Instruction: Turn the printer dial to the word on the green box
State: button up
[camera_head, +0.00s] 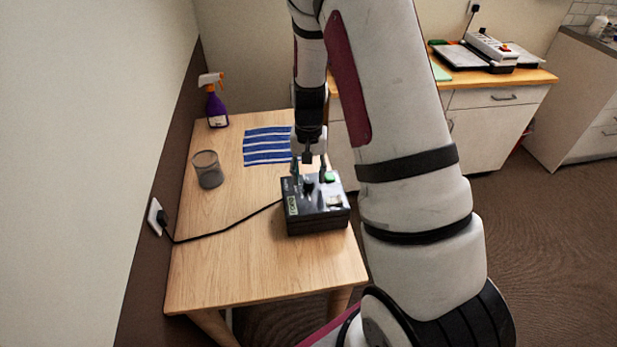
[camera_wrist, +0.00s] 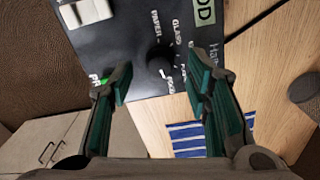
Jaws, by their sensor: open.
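The printer (camera_head: 317,222) is a black box on the wooden table, and its top panel fills the upper wrist view (camera_wrist: 120,45). Its round black dial (camera_wrist: 160,60) has words around it; PAPER and GLASS are readable, others are small or partly hidden. A white mark shows at the dial's lower edge in the wrist view. A pale green label (camera_wrist: 204,12) ends in "OD"; its full word is cut off there. My gripper (camera_head: 309,172) is open above the panel, its fingers (camera_wrist: 162,82) apart on either side of the dial, not visibly touching it. No separate green box is clearly seen.
A green button (camera_head: 329,177) and white part (camera_head: 334,201) are on the printer. A black cable (camera_head: 225,229) runs to the wall socket. A grey cup (camera_head: 208,170), purple spray bottle (camera_head: 216,108) and blue-striped cloth (camera_head: 267,146) are on the table. The front table area is clear.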

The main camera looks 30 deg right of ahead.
notch_tip(320, 180, up, 10)
dwell(0.4)
jog(key=shift+r, duration=0.15)
notch_tip(320, 180, up, 9)
jog(key=n+t, duration=0.1)
jog(key=n, duration=0.1)
send_over(308, 181)
jog(key=s+a, duration=0.4)
jog(key=a, duration=0.1)
jog(key=s+a+r+n+t, duration=0.1)
jog(key=s+a+r+t, duration=0.1)
jog(key=s+a+r, duration=0.3)
jog(key=s+a+r+n+t, duration=0.1)
jog(key=s+r+n, duration=0.1)
jog(key=s, duration=0.5)
jog(key=s+a+r+n+t, duration=0.1)
jog(key=s+a+r+n, duration=0.1)
jog(key=s, duration=0.4)
jog(key=shift+s+a+r, duration=0.25)
jog(key=shift+s+r, duration=0.15)
jog(key=shift+r, duration=0.5)
